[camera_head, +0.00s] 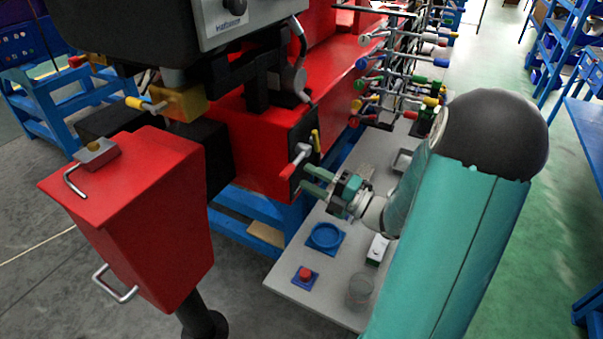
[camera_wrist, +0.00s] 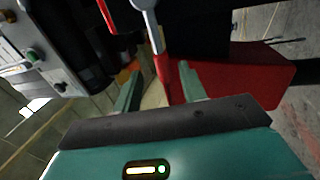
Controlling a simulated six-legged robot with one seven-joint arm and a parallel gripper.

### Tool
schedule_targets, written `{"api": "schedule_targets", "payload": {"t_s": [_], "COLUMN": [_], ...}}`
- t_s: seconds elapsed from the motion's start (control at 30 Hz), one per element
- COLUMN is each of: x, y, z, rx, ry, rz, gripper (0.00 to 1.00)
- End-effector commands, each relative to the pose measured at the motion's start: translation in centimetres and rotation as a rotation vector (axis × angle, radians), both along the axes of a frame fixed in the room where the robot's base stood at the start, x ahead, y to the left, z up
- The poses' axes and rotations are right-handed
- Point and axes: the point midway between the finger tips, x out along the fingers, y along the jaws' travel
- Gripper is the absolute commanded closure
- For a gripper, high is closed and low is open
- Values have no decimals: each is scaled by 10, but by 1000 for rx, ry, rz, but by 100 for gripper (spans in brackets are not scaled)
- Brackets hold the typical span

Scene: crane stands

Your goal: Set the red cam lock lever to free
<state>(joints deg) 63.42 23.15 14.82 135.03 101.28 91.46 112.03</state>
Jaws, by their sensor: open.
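The red cam lock lever (camera_head: 287,172), a red grip on a pale grey shaft, sticks out from a black plate on the side of the red machine body. In the wrist view the grey shaft comes down from the top and its red grip (camera_wrist: 171,82) appears between my two fingers. My gripper (camera_head: 307,179) is open, with its green fingertips close to the lever's right in the head view. In the wrist view the gripper (camera_wrist: 160,84) shows a gap on both sides of the grip. I cannot tell whether either finger touches it.
A yellow lever (camera_head: 316,140) sits just right of the red one on the same plate. A rack of coloured levers (camera_head: 405,75) stands behind. Below my gripper is a grey table (camera_head: 340,290) with a blue ring (camera_head: 326,236), a red button (camera_head: 305,273) and a clear cup (camera_head: 360,292).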

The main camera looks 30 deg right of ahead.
Motion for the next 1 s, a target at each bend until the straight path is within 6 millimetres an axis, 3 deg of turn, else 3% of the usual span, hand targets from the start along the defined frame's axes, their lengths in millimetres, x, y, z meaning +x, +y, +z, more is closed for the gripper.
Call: {"api": "schedule_targets", "payload": {"t_s": [0.2,0.43,1.0], "x": [-43,-75,-84], "y": [-25,-45,-49], "z": [-10,-18,-19], "rx": [1,0,0], "ry": [0,0,0], "rz": [-4,-3,0], "gripper": [59,59,59]}}
